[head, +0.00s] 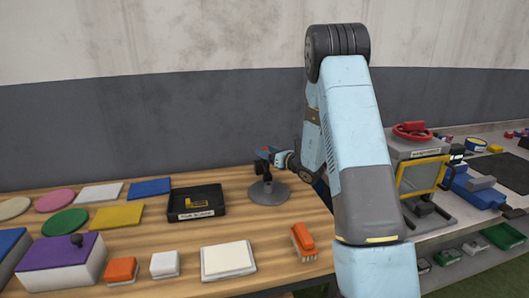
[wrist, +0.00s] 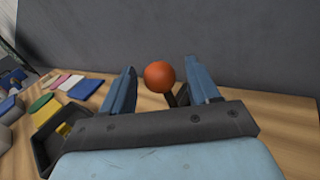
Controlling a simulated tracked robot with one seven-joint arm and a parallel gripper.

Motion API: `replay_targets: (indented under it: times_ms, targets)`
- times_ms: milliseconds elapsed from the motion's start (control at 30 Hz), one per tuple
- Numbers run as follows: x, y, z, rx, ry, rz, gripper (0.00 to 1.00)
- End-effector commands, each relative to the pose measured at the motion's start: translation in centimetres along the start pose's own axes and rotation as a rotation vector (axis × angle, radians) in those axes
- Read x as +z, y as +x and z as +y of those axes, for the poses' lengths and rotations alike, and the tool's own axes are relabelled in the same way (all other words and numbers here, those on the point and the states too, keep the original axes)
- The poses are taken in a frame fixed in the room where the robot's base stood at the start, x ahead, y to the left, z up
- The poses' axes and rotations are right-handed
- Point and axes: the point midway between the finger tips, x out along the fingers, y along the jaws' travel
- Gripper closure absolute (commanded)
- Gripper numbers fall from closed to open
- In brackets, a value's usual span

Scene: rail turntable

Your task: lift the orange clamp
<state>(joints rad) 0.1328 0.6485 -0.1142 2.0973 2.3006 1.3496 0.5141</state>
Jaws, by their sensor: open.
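An orange ball (wrist: 159,74) on a dark stem shows in the wrist view; I take it as the orange clamp's knob. In the head view a dark post rises from a round grey base (head: 268,194), with a small reddish top (head: 265,149) partly hidden by my gripper. My gripper (wrist: 161,78) is open. Its two blue fingers stand to the left and right of the ball, with a visible gap on each side. In the head view my gripper (head: 274,157) reaches in from the right at the top of the post. Depth between fingertips and ball is hard to tell.
A black tray (head: 178,213) with a yellow piece lies left of the base. An orange brush-like block (head: 303,238) and a cream pad (head: 228,261) lie in front. Coloured plates lie farther left. A grey wall (head: 130,130) stands behind. A yellow-framed machine (head: 422,174) stands at right.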

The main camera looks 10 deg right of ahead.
Motion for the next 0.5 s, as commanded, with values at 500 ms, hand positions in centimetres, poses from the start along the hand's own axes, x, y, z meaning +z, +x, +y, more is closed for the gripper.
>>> replay_targets:
  times_ms: [500]
  targets:
    - [-0.02, 1.36, 0.04, 0.0, 0.0, 0.0, 0.41]
